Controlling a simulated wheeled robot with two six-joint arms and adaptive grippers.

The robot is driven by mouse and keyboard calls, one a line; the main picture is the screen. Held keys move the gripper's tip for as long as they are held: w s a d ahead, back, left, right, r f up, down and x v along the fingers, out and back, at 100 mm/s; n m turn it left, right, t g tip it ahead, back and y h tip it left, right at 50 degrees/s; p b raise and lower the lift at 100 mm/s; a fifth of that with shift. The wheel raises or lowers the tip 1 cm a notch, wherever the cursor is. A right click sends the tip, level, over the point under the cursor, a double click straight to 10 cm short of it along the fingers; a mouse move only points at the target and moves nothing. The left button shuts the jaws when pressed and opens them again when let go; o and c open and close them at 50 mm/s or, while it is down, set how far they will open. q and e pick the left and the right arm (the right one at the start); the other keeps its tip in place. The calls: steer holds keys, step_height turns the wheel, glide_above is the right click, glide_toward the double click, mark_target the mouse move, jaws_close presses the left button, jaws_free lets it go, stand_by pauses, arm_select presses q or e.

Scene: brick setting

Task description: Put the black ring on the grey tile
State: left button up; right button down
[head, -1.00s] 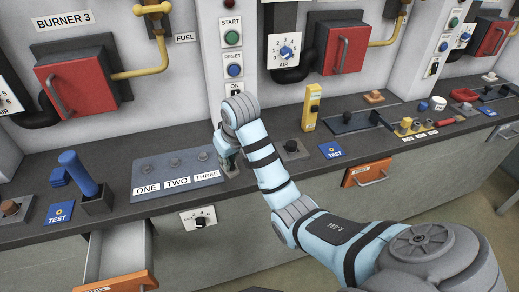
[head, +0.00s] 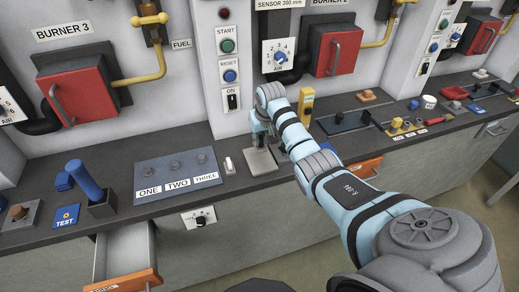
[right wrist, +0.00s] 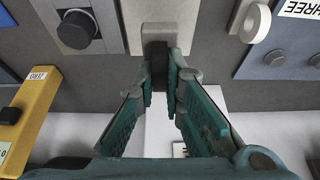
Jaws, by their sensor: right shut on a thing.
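My right gripper (head: 261,142) is over the grey tile (head: 262,163) on the dark counter, right of the white fitting. In the right wrist view the gripper (right wrist: 162,75) is shut on a dark piece, the black ring (right wrist: 155,52), seen nearly edge-on between the fingertips. The light grey tile (right wrist: 147,12) shows just beyond it. I cannot tell whether the ring touches the tile. In the head view the ring is hidden by the gripper. My left gripper is not in view.
A white fitting (head: 228,166) and the ONE TWO THREE panel (head: 160,172) stand left of the tile. A black knob on a grey plate (right wrist: 106,44) and a yellow device (right wrist: 25,120) are on the other side. An open drawer (head: 127,255) juts out front left.

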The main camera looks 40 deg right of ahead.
mark_target(260, 148)
step_height(260, 148, down, 5)
steer(key=shift+b, duration=0.4)
steer(key=shift+f, duration=0.1)
steer(key=c, duration=1.7)
jaws_free()
steer(key=p+v, duration=0.3)
steer(key=v, duration=0.9)
steer(key=shift+a, duration=0.15)
